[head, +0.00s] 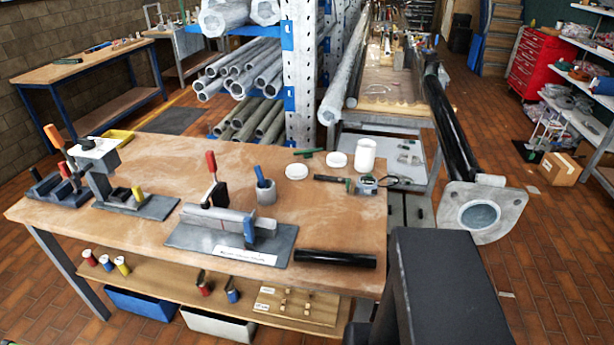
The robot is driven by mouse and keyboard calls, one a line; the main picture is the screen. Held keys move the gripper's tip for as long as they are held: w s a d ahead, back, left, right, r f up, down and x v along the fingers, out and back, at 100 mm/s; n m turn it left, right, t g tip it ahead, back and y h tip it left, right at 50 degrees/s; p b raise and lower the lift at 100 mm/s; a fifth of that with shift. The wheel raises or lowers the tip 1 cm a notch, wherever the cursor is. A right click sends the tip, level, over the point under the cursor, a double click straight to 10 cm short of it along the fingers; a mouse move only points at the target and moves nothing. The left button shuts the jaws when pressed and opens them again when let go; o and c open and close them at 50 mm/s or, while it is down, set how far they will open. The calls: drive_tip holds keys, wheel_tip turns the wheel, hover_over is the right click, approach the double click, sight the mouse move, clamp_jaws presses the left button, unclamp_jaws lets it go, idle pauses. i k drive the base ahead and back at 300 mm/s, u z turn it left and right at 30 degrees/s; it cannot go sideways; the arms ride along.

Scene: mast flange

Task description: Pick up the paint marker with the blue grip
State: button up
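A slim blue item (260,176), which appears to be the marker with the blue grip, stands slightly tilted in a small grey cup (266,194) on the wooden workbench. Its lower end is hidden inside the cup. It is too small to tell whether anything else is in the cup. My gripper is not in view. A dark grey block at the bottom right looks like part of my own body, well apart from the cup.
A clamp fixture with a red handle (211,165) stands left of the cup. A black tube (335,259) lies at the bench's front right. White lids, a white jar (365,156) and a green item (308,152) lie behind. A flanged black mast (455,135) is at right.

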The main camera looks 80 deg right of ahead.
sight(257, 169)
drive_tip(key=z, duration=0.4)
drive_tip(key=i, duration=1)
drive_tip(key=z, duration=0.05)
